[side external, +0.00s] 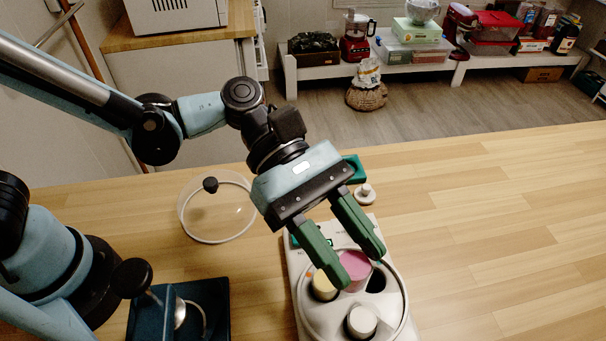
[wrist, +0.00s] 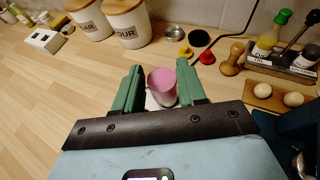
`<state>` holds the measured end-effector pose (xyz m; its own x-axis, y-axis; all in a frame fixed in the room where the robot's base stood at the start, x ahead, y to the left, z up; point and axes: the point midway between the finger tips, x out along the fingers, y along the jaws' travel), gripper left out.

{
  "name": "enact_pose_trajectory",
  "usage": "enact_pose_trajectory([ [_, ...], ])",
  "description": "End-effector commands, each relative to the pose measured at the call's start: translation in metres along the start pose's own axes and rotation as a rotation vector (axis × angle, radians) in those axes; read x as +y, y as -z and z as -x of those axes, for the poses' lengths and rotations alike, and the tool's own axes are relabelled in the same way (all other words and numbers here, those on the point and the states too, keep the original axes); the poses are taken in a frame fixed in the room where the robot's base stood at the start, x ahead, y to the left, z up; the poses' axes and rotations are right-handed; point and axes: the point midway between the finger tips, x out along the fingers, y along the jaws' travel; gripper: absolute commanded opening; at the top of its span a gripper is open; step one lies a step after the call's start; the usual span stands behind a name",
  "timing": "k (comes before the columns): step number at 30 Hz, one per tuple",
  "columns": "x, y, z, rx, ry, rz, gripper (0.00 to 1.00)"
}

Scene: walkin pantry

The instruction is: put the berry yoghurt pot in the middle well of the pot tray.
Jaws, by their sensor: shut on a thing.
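The pink berry yoghurt pot (side external: 354,268) is between the green fingers of my gripper (side external: 357,262), over the back part of the round white pot tray (side external: 398,318). My gripper is shut on it. The pot also shows in the wrist view (wrist: 162,84), between the two fingertips (wrist: 158,72), looking upright. A cream-yellow pot (side external: 323,288) and a white-topped pot (side external: 362,321) sit in the tray. A dark empty well (side external: 377,281) shows right of the pink pot. The fingers hide part of the tray, and I cannot tell whether the pink pot's base is in a well.
A clear dome lid (side external: 217,212) lies left of the tray. A small white knobbed lid (side external: 365,194) and a green object (side external: 354,168) lie behind the gripper. A dark blue device (side external: 150,315) stands at front left. The counter to the right is clear.

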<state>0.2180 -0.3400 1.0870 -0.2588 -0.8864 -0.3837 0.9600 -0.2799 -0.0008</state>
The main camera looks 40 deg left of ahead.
Motion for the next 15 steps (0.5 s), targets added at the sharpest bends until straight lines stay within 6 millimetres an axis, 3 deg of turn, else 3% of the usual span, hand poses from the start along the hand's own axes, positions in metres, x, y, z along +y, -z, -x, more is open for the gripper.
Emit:
enact_pose_trajectory([
  [1,0.015,0.009,0.016,0.000,-0.041,0.018,0.09],
  [6,0.049,0.035,0.065,0.000,-0.147,0.061,0.09],
  [10,0.065,0.052,0.097,-0.001,-0.210,0.087,0.09],
  [15,0.074,0.064,0.120,-0.001,-0.255,0.105,0.09],
])
